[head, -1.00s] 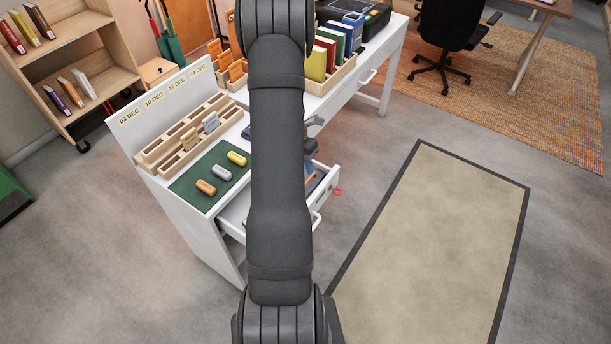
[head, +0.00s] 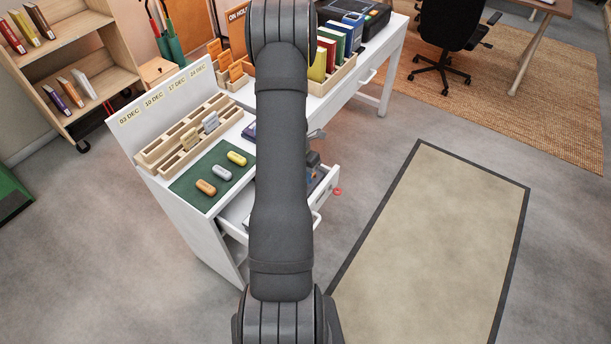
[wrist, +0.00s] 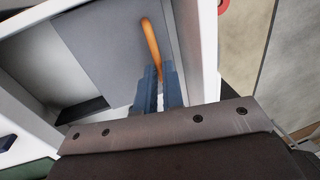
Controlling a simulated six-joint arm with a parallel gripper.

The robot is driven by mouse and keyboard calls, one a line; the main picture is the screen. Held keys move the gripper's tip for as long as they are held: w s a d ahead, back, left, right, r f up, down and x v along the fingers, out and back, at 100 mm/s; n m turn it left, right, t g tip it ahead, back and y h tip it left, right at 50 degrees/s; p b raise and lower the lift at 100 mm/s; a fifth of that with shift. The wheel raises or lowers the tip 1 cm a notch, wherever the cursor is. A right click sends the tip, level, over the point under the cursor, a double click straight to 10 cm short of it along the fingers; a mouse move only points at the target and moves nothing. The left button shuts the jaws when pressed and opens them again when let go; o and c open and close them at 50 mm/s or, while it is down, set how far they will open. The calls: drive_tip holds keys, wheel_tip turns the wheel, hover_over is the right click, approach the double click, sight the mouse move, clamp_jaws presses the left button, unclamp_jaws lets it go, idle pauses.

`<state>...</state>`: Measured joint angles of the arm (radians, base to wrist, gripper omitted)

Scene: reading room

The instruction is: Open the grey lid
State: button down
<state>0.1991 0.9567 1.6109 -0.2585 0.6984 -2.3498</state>
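The grey lid (wrist: 105,45) lies inside the open white drawer in the wrist view. An orange bar handle (wrist: 150,42) stands at the lid's right side. My gripper (wrist: 160,72) has two blue fingers at the near end of this handle, one on each side of it. The gap between the fingers is narrow, and I cannot tell whether they touch the handle. In the head view my own arm hides most of the gripper and the lid; part of the drawer (head: 328,180) shows to the arm's right.
The drawer's wall (wrist: 208,50) stands close on the gripper's right. A red ring (head: 337,191) is at the drawer's front. Above stands a white desk with a green mat (head: 190,197), wooden racks (head: 188,137) and colored binders (head: 345,45). Floor to the right is open.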

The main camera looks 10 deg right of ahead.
drive_tip(key=w+a, duration=0.5)
drive_tip(key=shift+w+a, duration=0.2)
drive_tip(key=shift+a, duration=0.05)
drive_tip(key=c, duration=1.5)
unclamp_jaws()
drive_tip(key=shift+c, duration=0.2)
wheel_tip(320, 180, up, 17)
drive_tip(key=w+a, duration=0.2)
drive_tip(key=shift+w+a, duration=0.15)
